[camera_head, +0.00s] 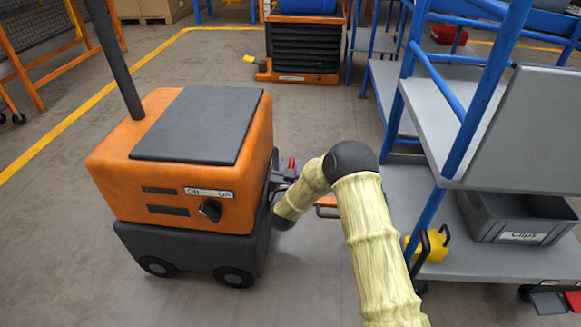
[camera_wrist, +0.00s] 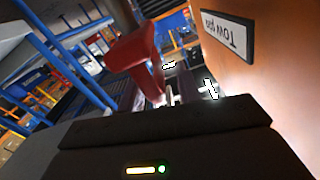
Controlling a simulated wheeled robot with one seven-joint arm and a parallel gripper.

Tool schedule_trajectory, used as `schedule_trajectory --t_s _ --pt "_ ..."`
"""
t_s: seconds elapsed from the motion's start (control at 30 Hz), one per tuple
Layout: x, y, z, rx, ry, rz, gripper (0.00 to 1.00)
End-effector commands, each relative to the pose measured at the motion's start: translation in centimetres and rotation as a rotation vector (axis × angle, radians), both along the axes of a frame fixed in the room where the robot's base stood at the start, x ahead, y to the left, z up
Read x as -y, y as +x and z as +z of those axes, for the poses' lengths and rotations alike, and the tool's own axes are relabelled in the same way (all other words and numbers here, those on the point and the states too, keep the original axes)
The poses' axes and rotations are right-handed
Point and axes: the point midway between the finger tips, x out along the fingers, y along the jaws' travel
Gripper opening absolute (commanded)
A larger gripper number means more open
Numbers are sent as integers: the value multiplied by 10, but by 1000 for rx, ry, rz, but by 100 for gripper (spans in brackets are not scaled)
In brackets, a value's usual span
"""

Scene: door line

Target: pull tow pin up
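The tow pin has a red handle (camera_wrist: 135,55) that stands large just ahead of my gripper in the wrist view, left of centre. In the head view the red pin (camera_head: 291,163) is a small spot at the right side of the orange tugger (camera_head: 180,190). A tow pin label (camera_wrist: 228,33) on the orange body reads upside down in the wrist view. My gripper (camera_wrist: 165,125) shows as a dark housing below the handle. Its fingers cannot be made out clearly, and no grip on the handle is visible. In the head view my arm hides much of the gripper.
A blue-framed grey shelf cart (camera_head: 400,110) stands close on the right, with a grey bin (camera_head: 515,218) and a yellow padlock-shaped item (camera_head: 430,245) on its lower shelf. A dark stacked unit (camera_head: 303,50) stands behind. The floor in front of the tugger is clear.

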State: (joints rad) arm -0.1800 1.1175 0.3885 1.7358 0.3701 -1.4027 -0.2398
Motion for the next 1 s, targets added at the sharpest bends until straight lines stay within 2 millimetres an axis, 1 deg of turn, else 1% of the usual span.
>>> schedule_trajectory --t_s 0.2,0.27,0.37,0.47,1.0 --pt "1 -2 0 -1 -2 -1 34" --pt "0 -6 1 -1 -3 -1 34" --pt "0 -16 2 -3 -3 1 34" --pt "-1 -33 3 -5 -4 2 34" --pt "-5 -141 2 -5 -3 3 34"
